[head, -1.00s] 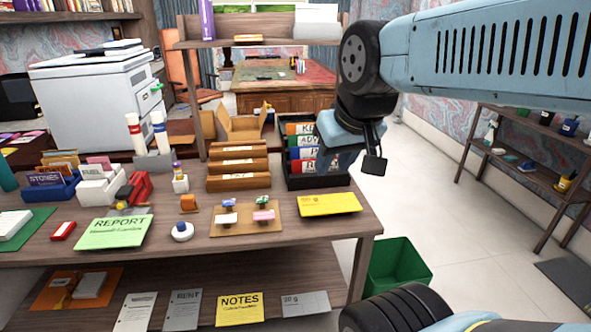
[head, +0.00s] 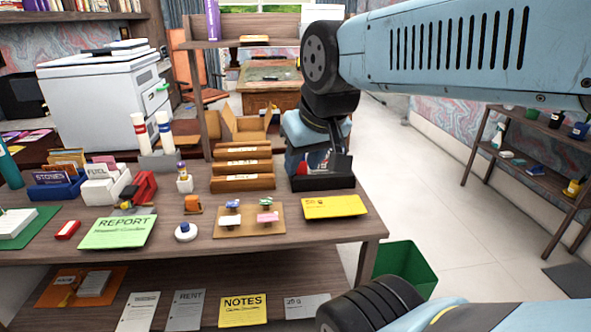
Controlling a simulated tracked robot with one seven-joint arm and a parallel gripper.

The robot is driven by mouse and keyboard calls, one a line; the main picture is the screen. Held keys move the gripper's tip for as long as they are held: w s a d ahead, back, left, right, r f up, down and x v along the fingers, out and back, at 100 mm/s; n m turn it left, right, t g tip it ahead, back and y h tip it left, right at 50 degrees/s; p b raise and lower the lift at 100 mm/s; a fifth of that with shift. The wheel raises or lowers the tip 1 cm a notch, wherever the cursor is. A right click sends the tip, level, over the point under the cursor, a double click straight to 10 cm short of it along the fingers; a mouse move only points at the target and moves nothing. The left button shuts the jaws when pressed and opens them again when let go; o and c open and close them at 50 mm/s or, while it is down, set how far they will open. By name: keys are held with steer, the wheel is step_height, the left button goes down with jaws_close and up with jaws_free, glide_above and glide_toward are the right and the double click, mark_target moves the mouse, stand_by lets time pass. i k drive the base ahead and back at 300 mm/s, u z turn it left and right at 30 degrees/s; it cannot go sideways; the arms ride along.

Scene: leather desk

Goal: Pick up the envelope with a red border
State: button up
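I cannot make out an envelope with a red border in the head view. A flat yellow item (head: 335,206) with small reddish print, perhaps an envelope, lies at the right front of the desk top. My gripper (head: 330,163) hangs at the black file box (head: 322,183) behind the yellow item, and covers most of the box's labelled folders. Its fingers are dark and partly hidden by my arm. I cannot tell whether they are apart or holding anything.
Wooden sorter trays (head: 243,166) stand left of the black box. A corkboard (head: 248,221) with small items and a green report (head: 117,231) lie in front. A lower shelf (head: 185,270) holds papers. A green bin (head: 405,266) stands on the floor at the right.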

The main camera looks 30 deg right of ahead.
mark_target(304, 169)
steer(key=u, duration=0.25)
steer(key=i, duration=0.9)
steer(key=z, duration=0.4)
